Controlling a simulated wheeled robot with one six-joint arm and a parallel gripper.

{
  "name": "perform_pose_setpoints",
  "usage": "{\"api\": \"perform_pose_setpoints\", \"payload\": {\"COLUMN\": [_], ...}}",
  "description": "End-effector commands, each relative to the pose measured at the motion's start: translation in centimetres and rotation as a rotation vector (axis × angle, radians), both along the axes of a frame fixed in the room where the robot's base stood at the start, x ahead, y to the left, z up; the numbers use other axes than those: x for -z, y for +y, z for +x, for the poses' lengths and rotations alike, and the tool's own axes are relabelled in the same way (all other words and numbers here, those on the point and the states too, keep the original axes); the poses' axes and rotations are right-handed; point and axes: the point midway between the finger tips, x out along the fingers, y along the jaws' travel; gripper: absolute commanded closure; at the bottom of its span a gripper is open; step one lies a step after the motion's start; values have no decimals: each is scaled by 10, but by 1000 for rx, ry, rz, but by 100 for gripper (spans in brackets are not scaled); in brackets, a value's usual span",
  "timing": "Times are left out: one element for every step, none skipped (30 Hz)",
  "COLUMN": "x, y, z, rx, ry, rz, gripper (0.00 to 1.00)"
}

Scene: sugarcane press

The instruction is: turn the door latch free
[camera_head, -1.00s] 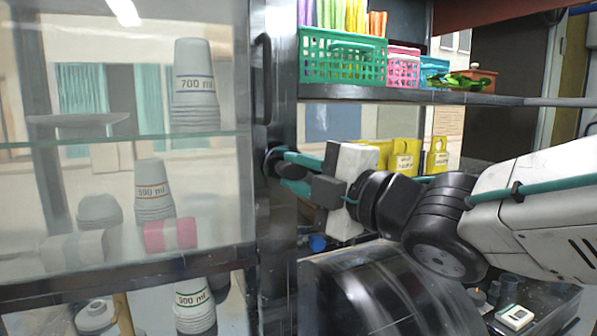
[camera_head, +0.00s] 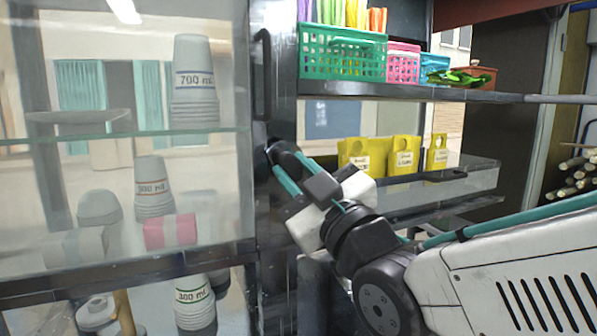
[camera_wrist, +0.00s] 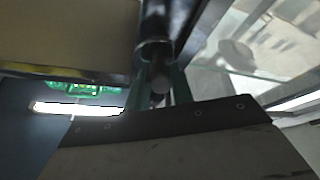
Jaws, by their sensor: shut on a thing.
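The glass door (camera_head: 120,200) of the cabinet fills the left of the head view and looks closed. The dark door latch (camera_head: 283,150) is on its black frame, below a vertical door handle (camera_head: 262,75). My gripper (camera_head: 285,172) reaches it from the lower right, tilted, with its teal fingers shut on the latch. In the wrist view the dark latch (camera_wrist: 160,82) lies between the two teal fingers, below a black post. The fingers partly hide the latch, so its exact angle is hard to tell.
Right of the frame, a shelf (camera_head: 410,93) with a green basket (camera_head: 342,55) hangs above my arm. Yellow bags (camera_head: 404,155) stand on a lower tray behind my arm.

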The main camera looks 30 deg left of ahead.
Motion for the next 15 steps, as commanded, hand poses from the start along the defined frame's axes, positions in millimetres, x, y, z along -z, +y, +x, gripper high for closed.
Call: {"api": "perform_pose_setpoints", "payload": {"x": [0,0,0,0,0,0,1,1,1,1,1,1,0,0,0], "y": [1,1,1,1,1,1,1,1,1,1,1,1,2,2,2], "z": [0,-1,-1,-1,-1,-1,-1,-1,-1,-1,-1,-1,-2,-2,-2], "rx": [1,0,1,1,1,0,0,0,1,1,1,1,1,1,1], "ry": [33,54,79,99,117,140,158,174,195,209,222,239,250,260,273], "rz": [25,42,63,79,94,113,125,138,156,167,176,191,200,208,219], "gripper": [99,99,99,99,99,99,99,99,99,99,99,99,99,99,99]}}
